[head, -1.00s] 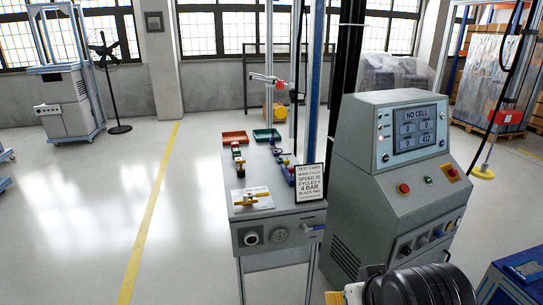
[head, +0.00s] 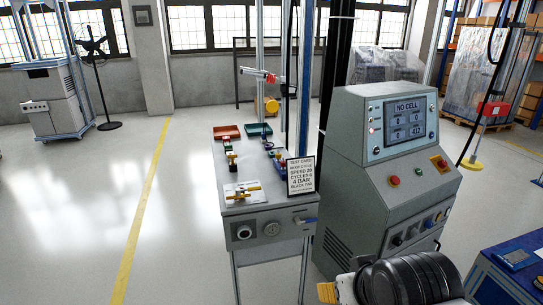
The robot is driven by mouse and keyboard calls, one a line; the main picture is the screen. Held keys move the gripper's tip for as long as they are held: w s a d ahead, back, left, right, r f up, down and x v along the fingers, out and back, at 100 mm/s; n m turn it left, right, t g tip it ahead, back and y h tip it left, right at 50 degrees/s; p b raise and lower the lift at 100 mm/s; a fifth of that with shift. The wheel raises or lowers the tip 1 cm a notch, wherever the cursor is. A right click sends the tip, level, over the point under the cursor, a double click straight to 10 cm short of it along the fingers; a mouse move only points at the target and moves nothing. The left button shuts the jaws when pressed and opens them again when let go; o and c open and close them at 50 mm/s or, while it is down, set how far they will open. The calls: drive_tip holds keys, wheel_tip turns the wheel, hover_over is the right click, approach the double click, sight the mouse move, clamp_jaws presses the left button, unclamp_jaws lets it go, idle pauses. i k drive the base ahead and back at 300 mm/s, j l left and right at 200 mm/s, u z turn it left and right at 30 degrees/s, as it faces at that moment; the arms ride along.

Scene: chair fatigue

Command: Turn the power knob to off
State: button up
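The grey control console (head: 345,190) stands right of centre in the head view. Its screen (head: 405,122) reads NO CELL. A row of small dark and blue knobs or switches (head: 398,240) is on its lower sloping front; their labels and positions are too small to read. A round dark knob (head: 244,232) is on the front of the test bench (head: 270,208) to the left; its setting cannot be read. I cannot tell which control is the power knob. My gripper is not recognisable in view.
A red button (head: 393,181) and another red control on yellow (head: 439,163) sit above the console's lower panel. A dark ribbed form (head: 405,278) at the bottom edge partly blocks the near side; I cannot tell what it is. Open floor lies left of the bench.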

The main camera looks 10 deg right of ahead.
sight(442, 164)
drive_tip(key=k+z, duration=0.15)
drive_tip(key=z, duration=1.15)
drive_tip(key=i+z, duration=0.15)
drive_tip(key=i, duration=0.35)
drive_tip(key=i+z, duration=0.15)
drive_tip(key=i, duration=0.35)
drive_tip(key=i+j+z, duration=0.15)
drive_tip(key=i, duration=0.3)
drive_tip(key=i+j+z, duration=0.15)
drive_tip(key=i, duration=0.35)
drive_tip(key=i+j+z, duration=0.15)
drive_tip(key=i, duration=0.35)
